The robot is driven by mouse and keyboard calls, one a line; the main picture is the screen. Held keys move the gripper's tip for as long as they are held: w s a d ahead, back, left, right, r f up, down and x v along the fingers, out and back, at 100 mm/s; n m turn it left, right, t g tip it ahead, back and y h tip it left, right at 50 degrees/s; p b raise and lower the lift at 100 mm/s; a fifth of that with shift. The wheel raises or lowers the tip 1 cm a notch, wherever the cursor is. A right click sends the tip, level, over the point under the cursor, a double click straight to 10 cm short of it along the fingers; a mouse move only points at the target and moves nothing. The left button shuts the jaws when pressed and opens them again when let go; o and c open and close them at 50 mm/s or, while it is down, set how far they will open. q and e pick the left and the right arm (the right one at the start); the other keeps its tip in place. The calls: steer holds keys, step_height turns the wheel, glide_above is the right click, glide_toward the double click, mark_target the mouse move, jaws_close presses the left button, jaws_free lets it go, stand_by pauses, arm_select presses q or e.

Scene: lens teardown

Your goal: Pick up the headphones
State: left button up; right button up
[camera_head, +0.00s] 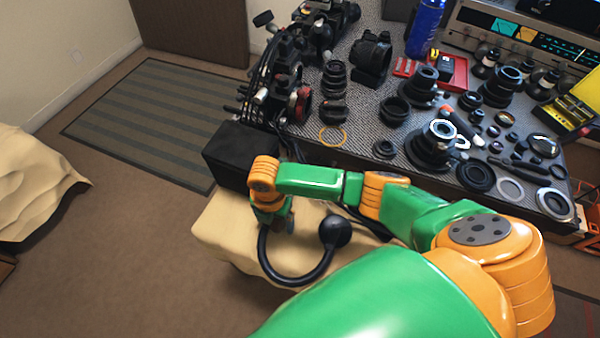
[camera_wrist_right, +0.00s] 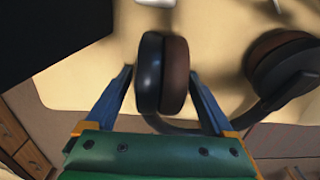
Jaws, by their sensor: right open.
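The black headphones (camera_head: 336,232) lie on a beige cloth-covered surface (camera_head: 215,225) in the head view, with the curved band toward the front edge. My right gripper (camera_head: 277,222) is at the left earcup, which it and my arm mostly hide in the head view. In the right wrist view, my right gripper (camera_wrist_right: 160,76) is open, with one finger on each side of the near earcup (camera_wrist_right: 150,70). A gap shows on both sides of the cup. The other earcup with a brown pad (camera_wrist_right: 280,60) is to the right. My left gripper is not in view.
A black box (camera_head: 238,152) stands beside the beige surface, close to my right wrist. The table (camera_head: 350,140) behind is crowded with lenses, rings and tools. My right arm crosses in front of it. The floor to the left is open, with a striped rug (camera_head: 150,115).

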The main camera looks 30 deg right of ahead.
steer(key=shift+r, duration=0.1)
jaws_close()
step_height(320, 180, up, 3)
steer(key=shift+w+r+p, duration=0.1)
steer(key=shift+r+p, duration=0.05)
steer(key=shift+p, duration=0.45)
steer(key=s+d+r+p, duration=0.2)
steer(key=s+d+r, duration=0.7)
steer(key=d, duration=0.1)
steer(key=shift+d+r, duration=0.35)
steer(key=shift+d, duration=0.05)
